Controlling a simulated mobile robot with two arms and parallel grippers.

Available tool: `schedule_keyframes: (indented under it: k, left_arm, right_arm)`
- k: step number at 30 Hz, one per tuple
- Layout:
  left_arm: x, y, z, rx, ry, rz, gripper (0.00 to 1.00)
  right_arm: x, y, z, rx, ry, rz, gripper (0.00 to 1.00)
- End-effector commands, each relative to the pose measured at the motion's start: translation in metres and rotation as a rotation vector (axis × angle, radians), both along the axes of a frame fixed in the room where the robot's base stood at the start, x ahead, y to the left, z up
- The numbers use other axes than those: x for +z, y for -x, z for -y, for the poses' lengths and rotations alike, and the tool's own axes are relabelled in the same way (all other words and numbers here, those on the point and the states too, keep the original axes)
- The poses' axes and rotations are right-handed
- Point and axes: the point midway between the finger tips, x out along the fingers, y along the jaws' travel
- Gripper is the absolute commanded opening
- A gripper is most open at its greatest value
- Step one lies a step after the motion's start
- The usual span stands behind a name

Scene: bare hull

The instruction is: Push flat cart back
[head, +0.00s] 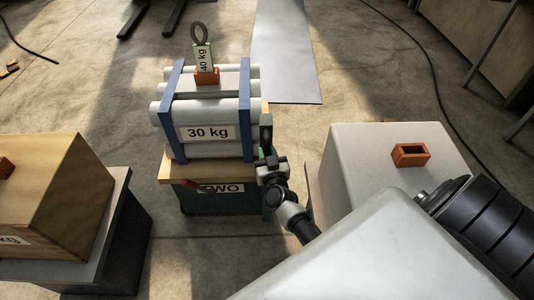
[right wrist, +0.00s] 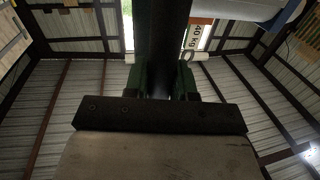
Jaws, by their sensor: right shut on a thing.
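A dark green block marked TWO (head: 222,200) with a wooden top (head: 172,170) stands at the centre of the head view. It carries a strapped bundle of white cylinders marked 30 kg (head: 208,132). I cannot tell which thing is the flat cart. My right gripper (head: 268,160) is at the right side of this load, beside the wooden top. It is shut on a dark bar (right wrist: 160,40), which runs up between the green fingers (right wrist: 162,82) in the right wrist view. The bar's lower end is hidden. My left gripper is not in view.
A 40 kg tag with a ring (head: 203,58) stands on the bundle. A wooden box (head: 45,190) on a dark stand is at the left. A pale box with an orange socket (head: 375,165) is at the right. A grey sheet (head: 283,50) lies on the floor behind.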

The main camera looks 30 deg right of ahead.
Motion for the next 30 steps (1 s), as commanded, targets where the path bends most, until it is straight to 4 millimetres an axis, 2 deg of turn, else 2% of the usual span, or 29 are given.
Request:
schedule_keyframes:
  k: [9,20,21,24,26,30]
  left_arm:
    - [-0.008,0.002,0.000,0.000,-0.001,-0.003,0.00]
    - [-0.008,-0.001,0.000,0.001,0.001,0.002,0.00]
    - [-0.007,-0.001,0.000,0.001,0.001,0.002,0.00]
    - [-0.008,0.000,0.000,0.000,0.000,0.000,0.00]
    - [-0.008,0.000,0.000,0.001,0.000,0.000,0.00]
    - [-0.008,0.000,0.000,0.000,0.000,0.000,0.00]
  right_arm:
    - [0.003,-0.035,0.023,-0.003,0.005,0.008,0.00]
    - [0.005,-0.039,0.026,-0.004,0.004,0.009,0.00]
    - [0.005,-0.039,0.026,-0.004,0.004,0.009,0.27]
    - [0.005,-0.039,0.026,-0.003,0.003,0.008,0.42]
    - [0.004,-0.039,0.025,-0.003,0.002,0.007,0.51]
    - [0.002,-0.038,0.024,-0.001,0.002,0.005,0.51]
